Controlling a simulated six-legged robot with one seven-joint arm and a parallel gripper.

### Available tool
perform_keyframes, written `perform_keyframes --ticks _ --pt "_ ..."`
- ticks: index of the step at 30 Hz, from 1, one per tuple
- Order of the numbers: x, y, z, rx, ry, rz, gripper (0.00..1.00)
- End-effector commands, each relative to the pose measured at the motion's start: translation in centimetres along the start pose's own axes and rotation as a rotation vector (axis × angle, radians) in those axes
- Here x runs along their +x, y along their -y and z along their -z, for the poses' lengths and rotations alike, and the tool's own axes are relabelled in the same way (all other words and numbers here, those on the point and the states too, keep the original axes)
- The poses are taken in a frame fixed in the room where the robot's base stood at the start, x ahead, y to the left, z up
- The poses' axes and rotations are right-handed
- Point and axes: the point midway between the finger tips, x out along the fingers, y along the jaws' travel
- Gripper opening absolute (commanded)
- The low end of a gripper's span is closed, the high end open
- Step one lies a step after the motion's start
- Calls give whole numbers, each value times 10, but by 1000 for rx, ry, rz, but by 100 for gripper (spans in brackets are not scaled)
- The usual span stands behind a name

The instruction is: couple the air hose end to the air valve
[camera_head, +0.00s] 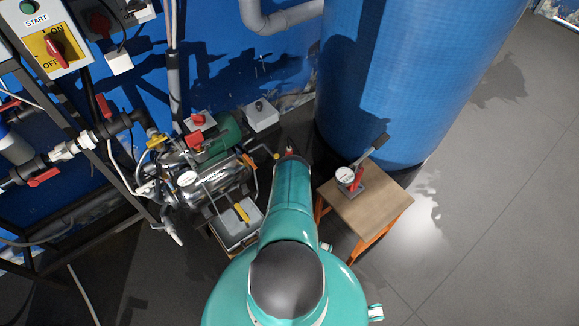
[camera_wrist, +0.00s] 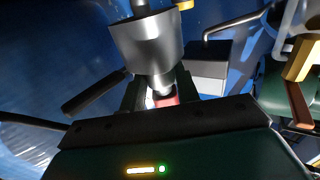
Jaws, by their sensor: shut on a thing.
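My gripper (camera_wrist: 160,96) is shut on a small part with a red band (camera_wrist: 164,100), which I take to be the air hose end. A wide silver cylinder (camera_wrist: 148,48) stands directly beyond the jaws, in line with it. Whether it belongs to the hose end or the valve I cannot tell. A small yellow piece (camera_wrist: 185,5) shows at the top of the wrist view, beside a grey stem; it may be the air valve's handle. In the head view, my gripper (camera_head: 290,153) is mostly hidden by my teal arm, with a yellow-tipped fitting (camera_head: 276,156) close on its left.
A shiny metal tank unit (camera_head: 215,185) with pipes stands left of my arm. A grey box (camera_head: 261,115) is behind; it also shows in the wrist view (camera_wrist: 208,70). A large blue tank (camera_head: 400,80) and a wooden stool (camera_head: 375,207) with a gauge tool (camera_head: 347,178) stand right.

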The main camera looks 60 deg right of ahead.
Motion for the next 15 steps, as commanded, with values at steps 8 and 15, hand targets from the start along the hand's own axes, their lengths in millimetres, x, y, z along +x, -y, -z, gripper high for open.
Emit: perform_keyframes --ticks 8,15 --pt "0 0 -1 0 -1 0 3" --pt "0 -1 -3 0 1 -2 57"
